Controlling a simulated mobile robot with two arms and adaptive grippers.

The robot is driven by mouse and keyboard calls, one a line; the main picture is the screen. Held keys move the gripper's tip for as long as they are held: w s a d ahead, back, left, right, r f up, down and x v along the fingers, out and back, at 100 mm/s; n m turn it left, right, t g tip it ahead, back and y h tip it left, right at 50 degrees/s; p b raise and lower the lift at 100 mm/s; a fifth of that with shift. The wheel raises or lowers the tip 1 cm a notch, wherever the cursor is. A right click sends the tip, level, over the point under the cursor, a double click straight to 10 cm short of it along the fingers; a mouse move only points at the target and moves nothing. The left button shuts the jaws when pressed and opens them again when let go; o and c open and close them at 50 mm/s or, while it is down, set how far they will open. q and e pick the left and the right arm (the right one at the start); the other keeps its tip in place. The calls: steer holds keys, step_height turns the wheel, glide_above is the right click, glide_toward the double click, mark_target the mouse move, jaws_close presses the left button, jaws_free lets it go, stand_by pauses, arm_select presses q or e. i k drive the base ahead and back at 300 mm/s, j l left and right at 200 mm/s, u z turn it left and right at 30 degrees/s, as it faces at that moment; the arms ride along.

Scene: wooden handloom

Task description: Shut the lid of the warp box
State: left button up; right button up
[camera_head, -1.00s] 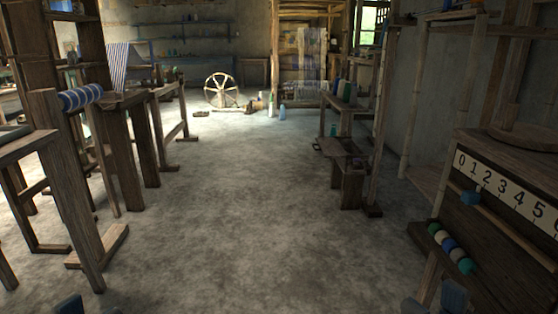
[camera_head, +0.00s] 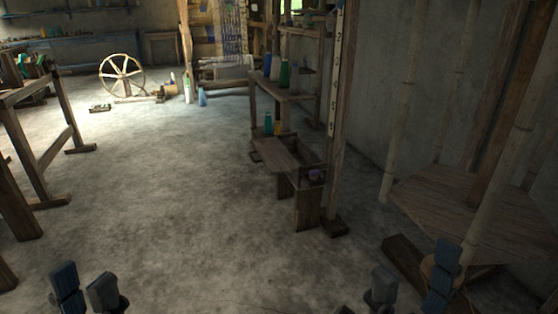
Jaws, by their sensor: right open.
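A low wooden box (camera_head: 312,176) stands on a small stand at the right of centre, below a shelf of thread cones. It looks like the warp box. A flat board (camera_head: 278,153), probably its lid, extends to the left of the opening, so the box looks open. Something small and purple shows inside. My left gripper (camera_head: 86,287) is at the bottom left, empty, with a narrow gap between its fingers. My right gripper (camera_head: 410,284) is at the bottom right, open and empty. Both are well on the near side of the box, touching nothing visible.
The shelf (camera_head: 288,94) with several cones and a tall post (camera_head: 336,110) adjoin the box. A wooden platform (camera_head: 450,205) with poles stands at the right. A wooden frame (camera_head: 45,150) is at the left, a spinning wheel (camera_head: 121,75) at the back. The middle floor is clear.

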mark_target(277, 159)
steer(key=i+j+z, duration=0.15)
steer(key=i, duration=0.45)
steer(key=i+j+z, duration=0.2)
steer(key=i, duration=0.35)
steer(key=i+j+z, duration=0.15)
steer(key=i+j, duration=0.25)
steer(key=i, duration=0.15)
steer(key=i+j+z, duration=0.15)
steer(key=i+j, duration=0.25)
steer(key=i, duration=0.15)
